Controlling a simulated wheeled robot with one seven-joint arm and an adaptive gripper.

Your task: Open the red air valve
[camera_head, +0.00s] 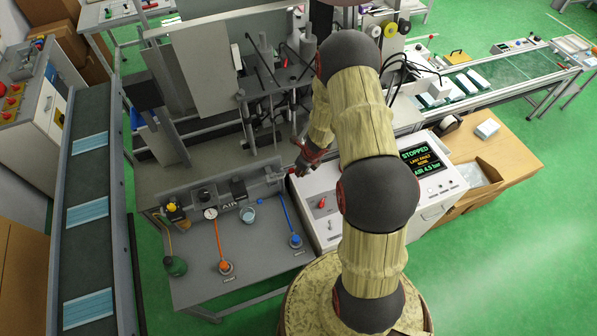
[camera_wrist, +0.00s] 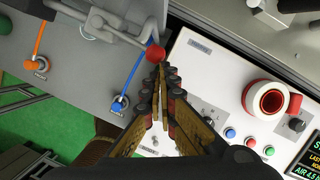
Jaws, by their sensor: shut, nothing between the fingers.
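A red round knob (camera_wrist: 155,54), which looks like the red air valve's handle, sits at the end of grey pipework in the wrist view. In the head view a small red spot by the pipe end (camera_head: 291,171) seems to be the same knob. My gripper (camera_wrist: 160,72) is shut and empty, its fingertips just beside the knob. I cannot tell whether they touch it. In the head view my gripper (camera_head: 299,169) is at the right end of the air panel, partly hidden by its own links. The valve's body and position are not clear.
The display (camera_head: 422,159) reads STOPPED, AIR 4.5 bar.

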